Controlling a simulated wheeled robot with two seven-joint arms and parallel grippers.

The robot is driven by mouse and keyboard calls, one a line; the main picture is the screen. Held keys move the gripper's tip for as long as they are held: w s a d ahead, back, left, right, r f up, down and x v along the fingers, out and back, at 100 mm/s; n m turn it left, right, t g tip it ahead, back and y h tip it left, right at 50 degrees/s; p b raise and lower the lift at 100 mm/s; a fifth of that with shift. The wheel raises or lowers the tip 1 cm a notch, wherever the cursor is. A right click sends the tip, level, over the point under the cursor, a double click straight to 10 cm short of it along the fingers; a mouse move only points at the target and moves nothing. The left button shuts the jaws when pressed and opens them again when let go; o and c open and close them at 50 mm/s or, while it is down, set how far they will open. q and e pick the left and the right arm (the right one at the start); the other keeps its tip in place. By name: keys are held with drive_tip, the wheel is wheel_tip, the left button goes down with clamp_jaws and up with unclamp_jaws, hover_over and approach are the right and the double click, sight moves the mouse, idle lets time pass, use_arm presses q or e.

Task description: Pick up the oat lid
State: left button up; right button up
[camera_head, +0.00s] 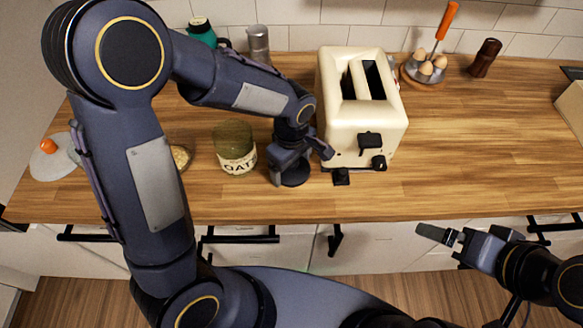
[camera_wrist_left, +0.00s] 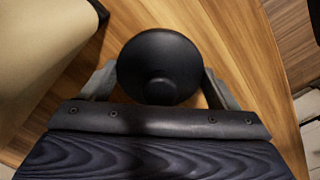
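A cream toaster (camera_head: 352,125) stands close beside my left gripper; it also shows in the left wrist view (camera_wrist_left: 40,50). An egg holder (camera_head: 424,75), a dark brown shaker (camera_head: 485,58) and a metal canister (camera_head: 258,42) are at the back.

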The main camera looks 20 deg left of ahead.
use_arm(q)
drive_tip(key=shift+c, duration=0.7)
drive_tip(key=shift+r, duration=0.1)
